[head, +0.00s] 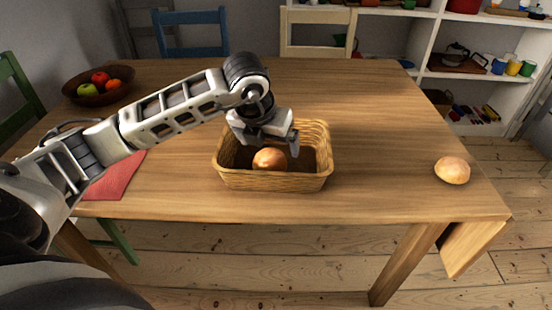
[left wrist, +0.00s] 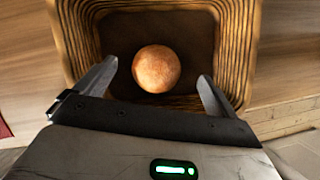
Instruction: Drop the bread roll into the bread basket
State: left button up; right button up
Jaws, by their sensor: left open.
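A wicker bread basket (head: 272,181) stands near the middle of the wooden table. A round bread roll (head: 269,159) lies inside it on the dark bottom; it also shows in the left wrist view (left wrist: 156,68). My left gripper (head: 267,145) is open above the basket, its fingers spread and empty. In the left wrist view its fingertips (left wrist: 158,72) appear on either side of the roll, apart from it. A second bread roll (head: 452,170) lies on the table at the right. My right gripper is not in view.
A dark bowl of fruit (head: 97,95) stands at the back left. A red cloth (head: 115,178) lies left of the basket, partly under my left arm. Chairs stand around the table. The tabletop between basket and right-hand roll is clear.

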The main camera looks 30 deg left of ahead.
pick_arm(q)
jog(key=p+v, duration=0.1)
jog(key=v, duration=1.5)
